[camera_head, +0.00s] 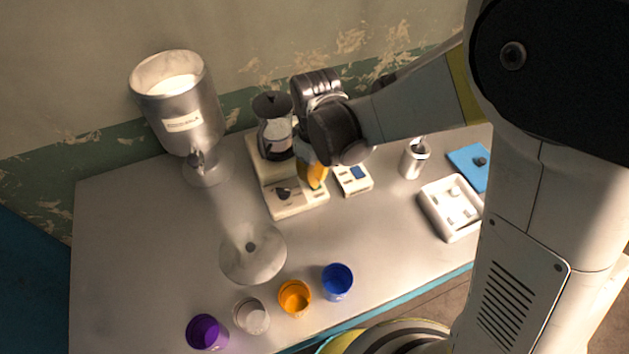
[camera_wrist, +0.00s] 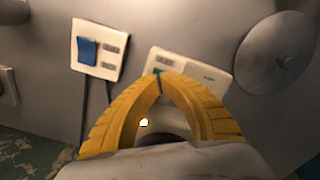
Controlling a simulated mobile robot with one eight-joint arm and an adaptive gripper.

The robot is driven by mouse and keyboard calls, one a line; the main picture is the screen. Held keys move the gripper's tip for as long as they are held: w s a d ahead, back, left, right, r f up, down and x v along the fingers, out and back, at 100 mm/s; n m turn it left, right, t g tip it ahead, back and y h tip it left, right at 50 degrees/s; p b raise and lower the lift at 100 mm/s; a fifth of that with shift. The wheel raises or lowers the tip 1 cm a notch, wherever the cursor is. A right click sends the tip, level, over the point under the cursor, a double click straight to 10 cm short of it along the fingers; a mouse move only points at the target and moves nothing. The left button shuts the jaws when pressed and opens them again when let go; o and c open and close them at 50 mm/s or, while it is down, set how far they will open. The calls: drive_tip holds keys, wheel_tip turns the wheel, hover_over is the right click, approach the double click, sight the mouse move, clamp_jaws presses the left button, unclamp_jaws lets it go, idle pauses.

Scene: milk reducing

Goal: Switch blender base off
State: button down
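The cream blender base (camera_head: 298,204) stands on the table in the head view, with a glass jug (camera_head: 275,138) at its back part. Its front panel shows in the wrist view (camera_wrist: 205,73), with a small green patch at its left end. My gripper (camera_head: 317,184) is over the right side of the base, pointing down. In the wrist view my yellow fingers (camera_wrist: 160,80) meet at the tips, with nothing seen between them. The tips overlap the panel close to the green patch; I cannot tell whether they touch it.
A small cream device with a blue part (camera_head: 353,180) stands right of the base. A metal dispenser (camera_head: 185,110) is at the back left and a round disc (camera_head: 253,255) in front. Several coloured cups line the front edge. A white tray (camera_head: 450,208) is at right. The table's left is clear.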

drive_tip(key=shift+f+b, duration=0.85)
drive_tip(key=shift+f, duration=0.2)
idle(0.4)
drive_tip(key=shift+r+p, duration=2.55)
drive_tip(key=shift+r, duration=1)
drive_tip(key=s+d+r+m+t, duration=0.2)
drive_tip(key=s+d+r+m, duration=0.1)
drive_tip(key=d, duration=0.4)
drive_tip(key=s+d+r+m+t+b, duration=0.1)
drive_tip(key=s+d+r+m+t, duration=0.1)
drive_tip(key=d, duration=0.5)
drive_tip(key=s+d+r+m+t+b, duration=0.1)
drive_tip(key=s+d+r+m+t, duration=0.2)
drive_tip(key=d+r+m, duration=0.3)
drive_tip(key=shift+s+d+r, duration=0.45)
drive_tip(key=shift+d+r, duration=0.3)
drive_tip(key=shift+d, duration=0.1)
